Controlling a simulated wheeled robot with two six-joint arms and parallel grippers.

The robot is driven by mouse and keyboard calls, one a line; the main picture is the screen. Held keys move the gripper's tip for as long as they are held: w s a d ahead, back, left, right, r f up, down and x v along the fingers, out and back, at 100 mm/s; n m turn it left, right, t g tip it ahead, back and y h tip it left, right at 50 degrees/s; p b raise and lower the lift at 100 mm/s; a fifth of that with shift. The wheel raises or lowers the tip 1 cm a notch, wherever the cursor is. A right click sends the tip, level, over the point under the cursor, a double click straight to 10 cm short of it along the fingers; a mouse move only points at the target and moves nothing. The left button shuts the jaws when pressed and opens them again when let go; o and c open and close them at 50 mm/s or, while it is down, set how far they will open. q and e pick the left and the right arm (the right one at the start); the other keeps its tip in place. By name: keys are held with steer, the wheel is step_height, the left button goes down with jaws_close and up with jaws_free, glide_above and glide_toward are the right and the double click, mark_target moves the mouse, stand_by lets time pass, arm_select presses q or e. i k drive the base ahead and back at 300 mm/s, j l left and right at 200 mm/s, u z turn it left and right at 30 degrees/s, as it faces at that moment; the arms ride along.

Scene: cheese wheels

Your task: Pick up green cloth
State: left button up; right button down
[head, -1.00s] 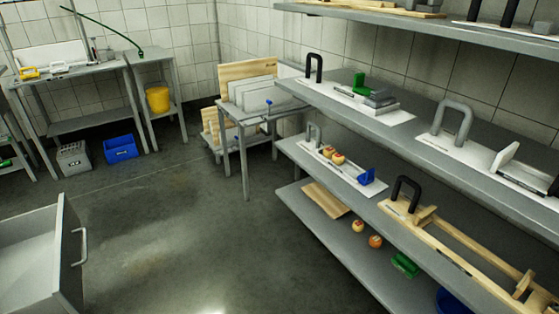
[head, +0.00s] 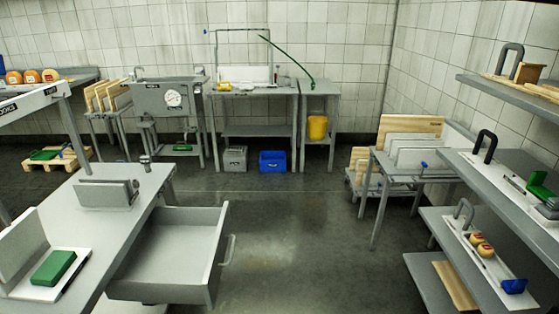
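A green block-like folded item (head: 53,268), perhaps the green cloth, lies on a white board (head: 22,290) on the grey table at the lower left. Another green item (head: 540,184) is on the upper right shelf. A small green item (head: 183,147) sits under the sink unit, and one more green item (head: 45,155) lies on a wooden pallet at the left. I cannot tell for sure which is a cloth. Neither of my grippers is in view.
The grey table (head: 120,222) has an open drawer (head: 168,252) jutting right. Shelves (head: 505,170) with boards and cheese wheels (head: 481,245) stand at the right. A blue crate (head: 272,160) and grey crate (head: 234,158) are at the back. The middle floor is clear.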

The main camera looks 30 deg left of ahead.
mark_target(54, 268)
steer(key=u, duration=1.55)
